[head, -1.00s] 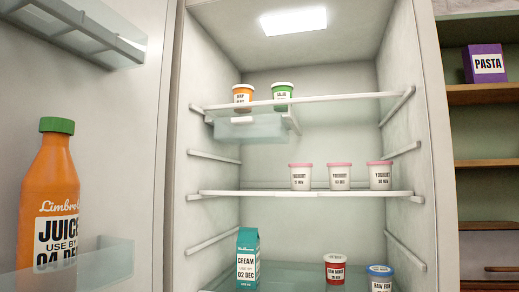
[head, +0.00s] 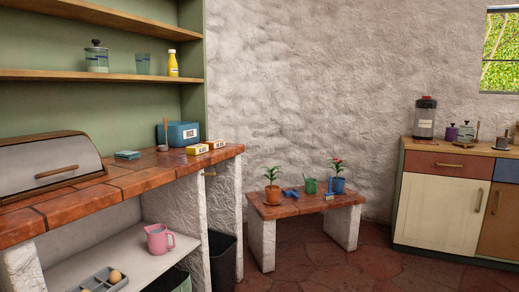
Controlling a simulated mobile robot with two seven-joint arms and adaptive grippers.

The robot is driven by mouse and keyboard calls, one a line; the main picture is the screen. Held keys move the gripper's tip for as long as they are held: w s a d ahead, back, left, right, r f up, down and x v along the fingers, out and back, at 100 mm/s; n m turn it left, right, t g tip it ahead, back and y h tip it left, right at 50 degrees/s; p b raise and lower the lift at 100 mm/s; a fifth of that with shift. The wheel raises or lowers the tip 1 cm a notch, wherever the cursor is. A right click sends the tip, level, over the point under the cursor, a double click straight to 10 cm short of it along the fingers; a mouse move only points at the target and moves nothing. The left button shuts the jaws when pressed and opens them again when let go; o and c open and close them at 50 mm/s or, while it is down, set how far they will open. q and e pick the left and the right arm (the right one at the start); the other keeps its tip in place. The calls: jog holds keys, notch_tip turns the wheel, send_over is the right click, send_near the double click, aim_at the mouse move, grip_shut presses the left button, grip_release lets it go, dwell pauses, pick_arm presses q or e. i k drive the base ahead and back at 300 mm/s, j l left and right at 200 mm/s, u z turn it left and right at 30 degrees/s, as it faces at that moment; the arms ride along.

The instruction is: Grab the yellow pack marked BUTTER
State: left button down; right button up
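Two small yellow packs with pale labels lie near the right end of the tiled counter in the head view. The nearer yellow pack (head: 197,149) is a little left of the other yellow pack (head: 215,144). Their labels are too small to read, so I cannot tell which is marked BUTTER. Neither of my grippers is in view.
A blue RICE box (head: 183,134) stands just behind the packs. A bread bin (head: 45,160) sits on the tiled counter (head: 95,193) at left. A low bench (head: 300,204) with potted plants stands right of the counter, with red floor (head: 330,262) in front.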

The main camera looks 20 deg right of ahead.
aim_at(199, 148)
jog(key=z, duration=0.25)
jog(key=i+l, duration=0.15)
jog(key=l, duration=0.2)
jog(key=i+l, duration=0.35)
jog(key=l, duration=0.3)
jog(key=i+l, duration=0.15)
jog(key=l, duration=0.15)
